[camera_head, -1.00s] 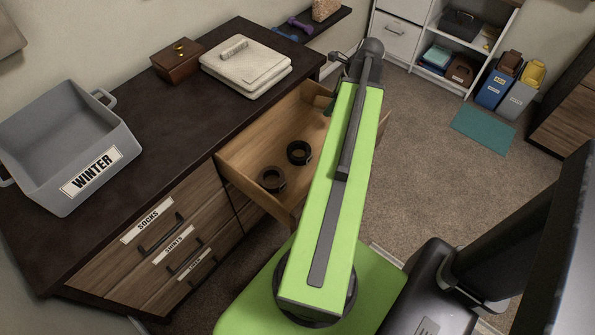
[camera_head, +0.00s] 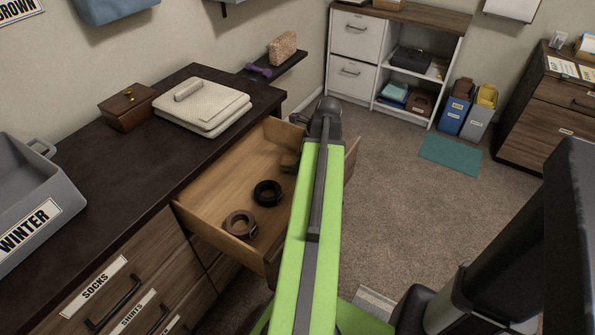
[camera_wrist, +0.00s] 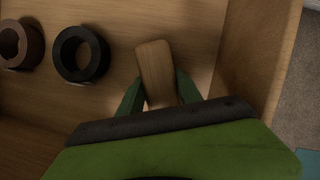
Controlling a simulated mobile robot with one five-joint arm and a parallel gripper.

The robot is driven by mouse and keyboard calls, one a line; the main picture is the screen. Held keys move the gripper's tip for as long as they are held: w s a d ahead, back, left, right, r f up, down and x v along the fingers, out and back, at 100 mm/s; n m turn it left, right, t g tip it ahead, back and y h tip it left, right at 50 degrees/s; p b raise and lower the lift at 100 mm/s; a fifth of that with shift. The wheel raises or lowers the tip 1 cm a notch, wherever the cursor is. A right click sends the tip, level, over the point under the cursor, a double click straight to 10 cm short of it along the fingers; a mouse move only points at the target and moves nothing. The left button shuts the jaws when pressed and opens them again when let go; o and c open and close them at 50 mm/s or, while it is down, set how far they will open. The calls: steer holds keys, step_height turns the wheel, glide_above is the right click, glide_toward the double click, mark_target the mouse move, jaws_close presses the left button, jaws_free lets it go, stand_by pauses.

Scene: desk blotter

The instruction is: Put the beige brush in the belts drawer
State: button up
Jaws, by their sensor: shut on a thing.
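The beige brush (camera_wrist: 155,68) is between the fingers of my gripper (camera_wrist: 160,88) in the wrist view, its tan, flat-looking body pointing away from me. My gripper is shut on it, inside the outline of the open wooden drawer (camera_head: 225,178), near one of its side walls. I cannot tell whether the brush touches the drawer floor. A brown coiled belt (camera_head: 240,224) and a black coiled belt (camera_head: 267,193) lie in this drawer; they also show left of the brush in the wrist view. In the head view my arm hides part of the drawer.
The dark dresser top (camera_head: 110,165) holds a grey WINTER bin (camera_head: 35,190), a brown box (camera_head: 128,108) and folded cream cloth (camera_head: 203,108) with a pale item on it. Closed labelled drawers are below. A dark monitor (camera_head: 570,230) stands at right. Carpet is open beyond my arm.

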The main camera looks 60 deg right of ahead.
steer(key=shift+f, duration=0.8)
steer(key=o, duration=1.3)
steer(key=shift+r, duration=0.1)
steer(key=shift+r, duration=0.35)
steer(key=p+v, duration=1.1)
steer(key=shift+r, duration=0.15)
steer(key=shift+s+d+r, duration=0.1)
steer(key=shift+s+r, duration=0.05)
steer(key=shift+r, duration=0.1)
steer(key=shift+s+f, duration=0.1)
